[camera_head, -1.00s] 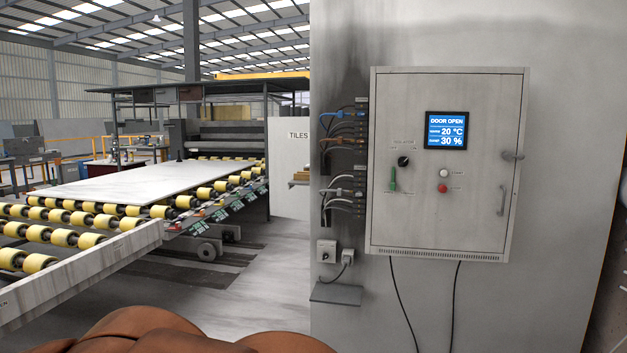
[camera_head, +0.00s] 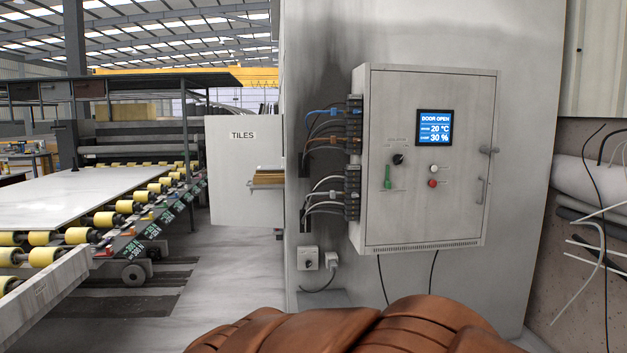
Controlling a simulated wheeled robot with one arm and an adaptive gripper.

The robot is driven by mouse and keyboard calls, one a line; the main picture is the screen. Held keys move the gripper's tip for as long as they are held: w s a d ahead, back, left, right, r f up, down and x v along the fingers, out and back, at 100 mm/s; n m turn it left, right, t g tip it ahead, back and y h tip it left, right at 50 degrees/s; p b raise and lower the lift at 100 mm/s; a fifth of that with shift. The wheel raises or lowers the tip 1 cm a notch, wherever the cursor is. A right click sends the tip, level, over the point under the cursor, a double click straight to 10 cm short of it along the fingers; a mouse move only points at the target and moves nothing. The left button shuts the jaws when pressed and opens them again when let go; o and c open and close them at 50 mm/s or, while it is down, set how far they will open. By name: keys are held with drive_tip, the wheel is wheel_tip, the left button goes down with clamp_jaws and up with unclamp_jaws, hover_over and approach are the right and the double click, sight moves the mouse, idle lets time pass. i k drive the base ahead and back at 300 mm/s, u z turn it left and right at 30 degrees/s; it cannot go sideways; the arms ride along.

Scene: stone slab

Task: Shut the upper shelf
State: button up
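A white panel marked TILES (camera_head: 243,165) stands left of the grey wall. A stack of thin yellowish-brown pieces (camera_head: 268,177) on a small ledge shows at its right side, partly cut off by the wall. I cannot tell whether this is the upper shelf or whether it slides out; no other shelf is clear. My gripper is not in view.
A grey control box (camera_head: 428,170) reading DOOR OPEN hangs on the wall (camera_head: 525,130). A roller conveyor (camera_head: 95,205) bears a slab at left. A brown, rounded thing (camera_head: 370,330) fills the bottom; I cannot tell what it is. Floor (camera_head: 235,270) between conveyor and wall is clear.

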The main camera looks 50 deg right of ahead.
sight(261, 179)
drive_tip(key=z, duration=0.65)
drive_tip(key=i, duration=1.8)
drive_tip(key=z, duration=0.65)
drive_tip(key=i, duration=1.6)
drive_tip(key=u, duration=1.55)
